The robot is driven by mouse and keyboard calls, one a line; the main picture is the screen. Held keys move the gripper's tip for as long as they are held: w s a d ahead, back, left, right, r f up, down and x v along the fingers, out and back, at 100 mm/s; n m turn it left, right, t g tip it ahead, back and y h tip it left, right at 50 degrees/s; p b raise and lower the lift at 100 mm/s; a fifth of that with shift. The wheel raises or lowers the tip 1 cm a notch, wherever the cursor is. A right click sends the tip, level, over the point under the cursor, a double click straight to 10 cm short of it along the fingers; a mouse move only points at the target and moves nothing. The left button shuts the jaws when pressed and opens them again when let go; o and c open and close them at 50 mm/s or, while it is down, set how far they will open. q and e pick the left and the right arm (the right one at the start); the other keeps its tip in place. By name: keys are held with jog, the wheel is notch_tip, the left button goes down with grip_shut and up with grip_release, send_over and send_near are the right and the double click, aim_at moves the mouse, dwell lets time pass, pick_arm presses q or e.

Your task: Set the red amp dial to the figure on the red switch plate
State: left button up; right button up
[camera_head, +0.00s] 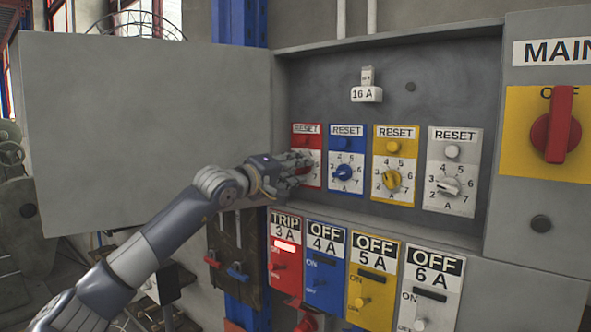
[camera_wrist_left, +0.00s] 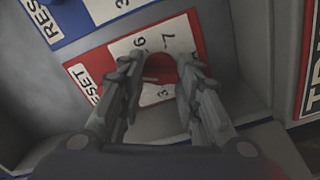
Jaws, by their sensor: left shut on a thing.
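The red dial plate (camera_head: 316,180) is at the left end of the row inside the open cabinet, with RESET on top. It also shows in the left wrist view (camera_wrist_left: 91,76). My left gripper (camera_head: 300,165) covers most of it. The knob's pointer direction is hidden. The red switch plate (camera_head: 285,252) below reads TRIP 3 A and has a lit lamp. My right gripper is not in view.
Blue (camera_head: 346,158), yellow (camera_head: 395,166) and white (camera_head: 452,171) dial plates stand to the right. Switch plates reading 4 A, 5 A and 6 A sit below them. The open cabinet door (camera_head: 145,130) is at left. A red MAIN handle (camera_head: 558,128) is at right.

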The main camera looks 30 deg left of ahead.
pick_arm(q)
jog(key=shift+f, duration=0.2)
jog(key=o, duration=0.8)
jog(key=shift+r, duration=0.1)
jog(key=s, duration=1.2)
jog(key=shift+a, duration=0.4)
